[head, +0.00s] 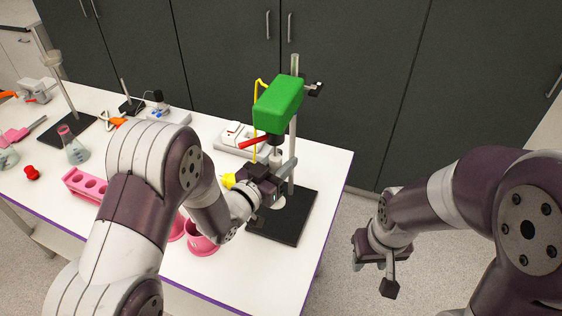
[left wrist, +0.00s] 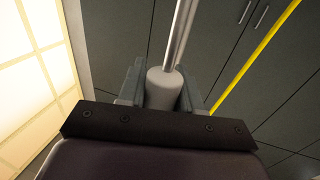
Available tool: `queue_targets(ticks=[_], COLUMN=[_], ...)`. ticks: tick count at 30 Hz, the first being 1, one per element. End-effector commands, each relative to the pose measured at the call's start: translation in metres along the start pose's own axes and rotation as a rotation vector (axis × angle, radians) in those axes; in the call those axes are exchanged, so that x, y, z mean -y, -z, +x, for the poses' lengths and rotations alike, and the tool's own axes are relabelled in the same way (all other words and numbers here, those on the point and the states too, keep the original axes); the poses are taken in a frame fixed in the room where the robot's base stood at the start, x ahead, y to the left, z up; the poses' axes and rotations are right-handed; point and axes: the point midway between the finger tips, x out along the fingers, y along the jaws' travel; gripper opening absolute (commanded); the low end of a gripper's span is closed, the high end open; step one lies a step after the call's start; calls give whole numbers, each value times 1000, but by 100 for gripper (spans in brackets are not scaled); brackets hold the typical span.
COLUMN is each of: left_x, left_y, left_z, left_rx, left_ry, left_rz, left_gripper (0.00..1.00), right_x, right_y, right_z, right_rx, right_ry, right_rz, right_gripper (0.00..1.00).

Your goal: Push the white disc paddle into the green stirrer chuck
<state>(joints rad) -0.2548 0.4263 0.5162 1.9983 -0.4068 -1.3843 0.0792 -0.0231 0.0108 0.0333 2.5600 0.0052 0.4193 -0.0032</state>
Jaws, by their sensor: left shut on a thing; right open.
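The green stirrer (head: 278,102) is mounted on a metal stand, with a dark chuck (head: 275,139) under its body. My left gripper (head: 280,172) is below the chuck, beside the stand rod. It is shut on the grey collar of the paddle; the collar (left wrist: 163,90) and a metal shaft (left wrist: 181,35) show in the left wrist view. In the head view a pale disc-like edge (head: 278,203) shows below the gripper, partly hidden. Whether the shaft top touches the chuck cannot be told. My right gripper (head: 377,268) is open and empty, right of the table.
The stand rod (head: 293,155) rises from a black base (head: 305,215) close to my left gripper. A pink tube rack (head: 85,184), a flask (head: 73,148) and pink containers stand left. The floor at right is clear.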

Motion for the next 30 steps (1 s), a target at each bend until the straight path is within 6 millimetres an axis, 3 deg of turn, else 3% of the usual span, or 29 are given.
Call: queue_targets(ticks=[30], left_x=[0], left_y=[17], left_z=[1], left_rx=[-1], left_ry=[0], left_rz=[0], left_gripper=[1], right_x=[0], right_y=[1], right_z=[-8], right_rx=[0], right_ry=[0], right_rz=[0], right_gripper=[43])
